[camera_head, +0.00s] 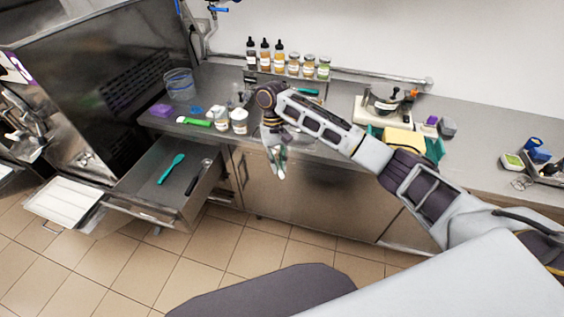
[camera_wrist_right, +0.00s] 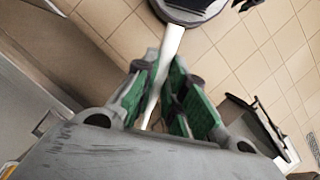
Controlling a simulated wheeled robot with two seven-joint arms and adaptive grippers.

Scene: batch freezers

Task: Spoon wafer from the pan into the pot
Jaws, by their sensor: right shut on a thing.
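My right gripper (camera_head: 277,165) hangs in front of the counter edge in the head view, fingers pointing down. In the right wrist view its green-padded fingers (camera_wrist_right: 168,92) are close together, with a long pale strip (camera_wrist_right: 171,48) showing between them. It looks like a handle, but I cannot tell whether it is a spoon. A metal bowl-like vessel (camera_head: 382,104) stands on the counter to the right; I cannot tell whether it is the pan or the pot. No wafer can be made out. My left gripper is not in view.
An open drawer (camera_head: 150,203) holds a teal utensil (camera_head: 172,168) and a dark-handled one (camera_head: 198,178). A clear tub (camera_head: 180,85), white cups (camera_head: 239,121) and a yellow block (camera_head: 403,141) are on the counter. Bottles (camera_head: 265,55) line the back.

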